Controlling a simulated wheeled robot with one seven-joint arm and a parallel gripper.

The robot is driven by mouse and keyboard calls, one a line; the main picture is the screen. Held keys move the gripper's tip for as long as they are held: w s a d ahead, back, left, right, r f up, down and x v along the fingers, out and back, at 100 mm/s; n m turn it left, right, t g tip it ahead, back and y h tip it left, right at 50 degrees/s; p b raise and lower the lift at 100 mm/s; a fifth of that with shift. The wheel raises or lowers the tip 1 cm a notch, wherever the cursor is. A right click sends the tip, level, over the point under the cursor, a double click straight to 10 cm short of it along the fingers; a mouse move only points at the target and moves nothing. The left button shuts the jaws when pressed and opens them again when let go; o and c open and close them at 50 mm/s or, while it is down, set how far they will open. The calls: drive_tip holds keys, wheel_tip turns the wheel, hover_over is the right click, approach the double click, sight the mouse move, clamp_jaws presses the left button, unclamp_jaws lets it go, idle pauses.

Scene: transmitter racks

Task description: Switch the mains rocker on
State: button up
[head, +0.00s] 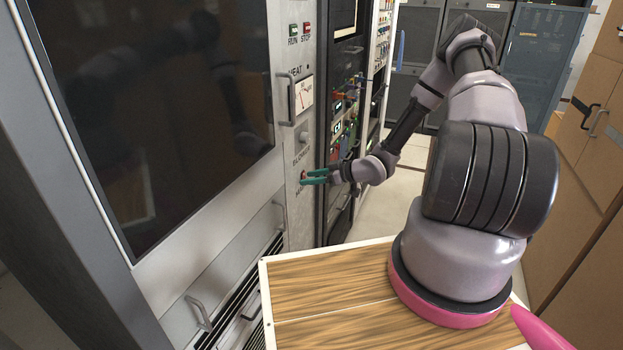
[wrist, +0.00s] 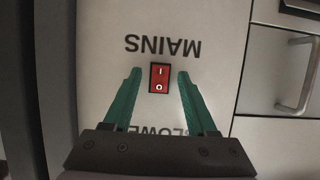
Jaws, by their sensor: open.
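The mains rocker (wrist: 159,78) is a small red switch in a black frame on a pale panel. It shows a white line at its upper end and a white circle at its lower end in the wrist view. The MAINS label (wrist: 163,46) appears upside down above it. My gripper (wrist: 157,75) is open, with one green finger on each side of the rocker; I cannot tell whether either touches the panel.
A meter (head: 304,95) and the RUN and STOP buttons (head: 300,29) sit higher on the same panel. A handle (head: 290,100) projects beside the meter. A rack with coloured cables (head: 345,130) stands to the right. A metal handle (wrist: 297,75) is at the wrist view's right.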

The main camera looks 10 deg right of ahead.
clamp_jaws()
drive_tip(key=shift+f+t+y, duration=0.35)
drive_tip(key=shift+t+y, duration=0.55)
drive_tip(key=shift+y, duration=0.3)
unclamp_jaws()
